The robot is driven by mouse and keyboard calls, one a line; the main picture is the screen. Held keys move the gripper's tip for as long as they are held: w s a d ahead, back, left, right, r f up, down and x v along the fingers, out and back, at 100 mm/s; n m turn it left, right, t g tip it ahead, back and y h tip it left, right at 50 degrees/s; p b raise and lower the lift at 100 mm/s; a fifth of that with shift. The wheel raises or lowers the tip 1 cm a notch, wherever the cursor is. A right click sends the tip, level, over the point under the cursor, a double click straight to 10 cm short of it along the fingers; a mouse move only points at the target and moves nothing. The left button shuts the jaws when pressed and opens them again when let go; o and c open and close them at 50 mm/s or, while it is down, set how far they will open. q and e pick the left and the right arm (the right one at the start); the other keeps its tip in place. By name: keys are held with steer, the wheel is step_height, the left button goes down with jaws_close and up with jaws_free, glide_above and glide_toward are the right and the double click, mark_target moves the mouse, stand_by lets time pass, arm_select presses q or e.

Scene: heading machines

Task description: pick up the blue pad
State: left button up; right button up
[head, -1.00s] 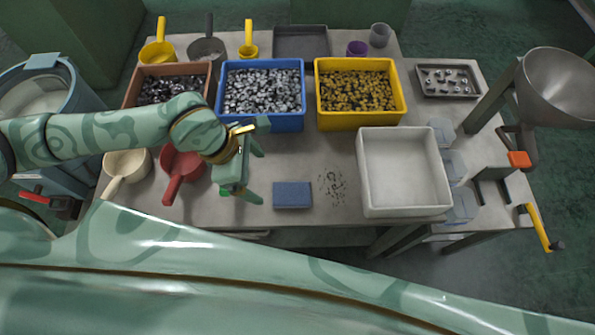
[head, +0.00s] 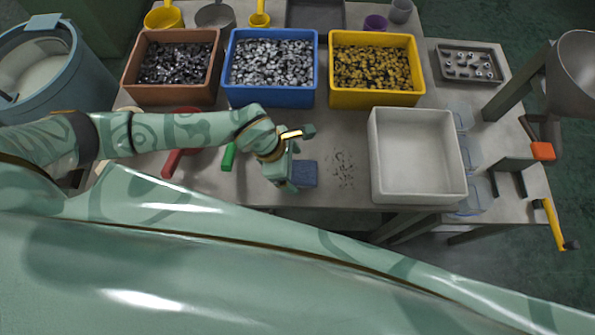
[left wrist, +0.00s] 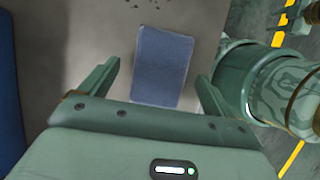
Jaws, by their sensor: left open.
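The blue pad (head: 304,174) lies flat on the grey table near its front edge, partly hidden by my left gripper in the head view. In the left wrist view the whole pad (left wrist: 161,67) shows between and ahead of the two fingers. My left gripper (head: 293,184) is over the left part of the pad, its fingertips hard to make out in the head view. In the left wrist view the left gripper (left wrist: 158,78) is open and empty, with a finger on each side of the pad's line and gaps to both edges.
Dark specks (head: 343,170) lie right of the pad, then an empty white tray (head: 417,198). Behind stand brown (head: 171,97), blue (head: 270,97) and yellow (head: 375,98) bins of small parts. A green handle (head: 228,157) and a red scoop (head: 173,163) lie to the left.

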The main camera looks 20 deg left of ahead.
arm_select(q)
steer(key=shift+d+f, duration=0.2)
steer(key=shift+f, duration=0.35)
steer(key=shift+f, duration=0.25)
steer(key=c, duration=1.1)
